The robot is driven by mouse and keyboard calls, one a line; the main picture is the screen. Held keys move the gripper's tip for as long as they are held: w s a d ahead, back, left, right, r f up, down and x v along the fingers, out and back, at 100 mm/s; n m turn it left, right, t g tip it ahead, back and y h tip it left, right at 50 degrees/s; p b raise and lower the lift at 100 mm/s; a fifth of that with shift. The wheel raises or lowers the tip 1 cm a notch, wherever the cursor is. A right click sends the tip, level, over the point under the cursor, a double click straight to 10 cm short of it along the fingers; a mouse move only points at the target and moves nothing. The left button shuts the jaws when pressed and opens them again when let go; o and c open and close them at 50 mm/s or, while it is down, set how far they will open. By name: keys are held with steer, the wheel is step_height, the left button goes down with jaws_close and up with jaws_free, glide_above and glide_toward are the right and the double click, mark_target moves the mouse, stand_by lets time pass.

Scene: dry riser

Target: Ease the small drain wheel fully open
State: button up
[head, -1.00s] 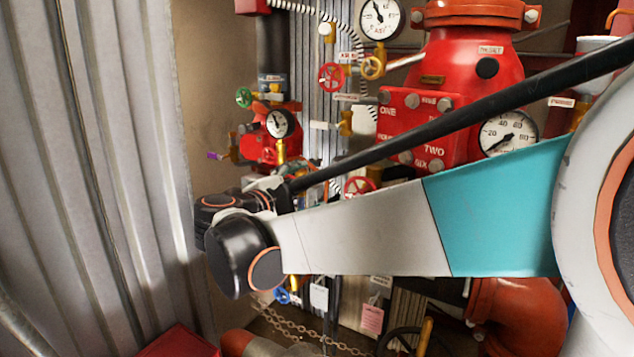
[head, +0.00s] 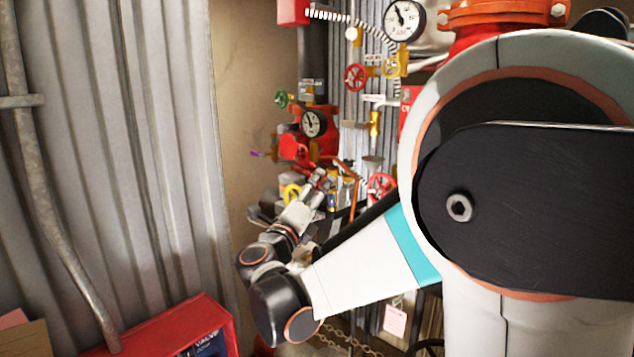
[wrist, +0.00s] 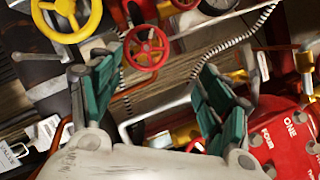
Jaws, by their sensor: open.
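Several small handwheels show, and no readable label tells me which is the drain wheel. In the wrist view a small red wheel (wrist: 147,48) lies beyond the gap between my fingers, and a larger yellow wheel (wrist: 67,18) is at the upper left. In the head view there are a red wheel (head: 381,187) low on the panel, another red wheel (head: 355,77) higher up and a green wheel (head: 282,98) at left. My gripper (wrist: 163,62) is open and empty, its green-padded fingers apart and holding no wheel. It also shows small in the head view (head: 308,198), partly lost against the pipework.
A corrugated metal wall (head: 120,150) stands at left, with a red box (head: 185,325) at its foot. Gauges (head: 404,20) and thin pipes crowd the panel. A large red valve body (wrist: 290,135) is at the wrist view's lower right. My arm hides the right side.

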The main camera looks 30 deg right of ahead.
steer(key=w+d, duration=0.1)
steer(key=w, duration=0.1)
steer(key=w+d, duration=0.1)
steer(key=w, duration=0.1)
steer(key=w+d, duration=0.2)
steer(key=shift+s+r, duration=0.1)
steer(key=shift+s, duration=0.2)
steer(key=shift+c, duration=0.3)
steer(key=c, duration=1)
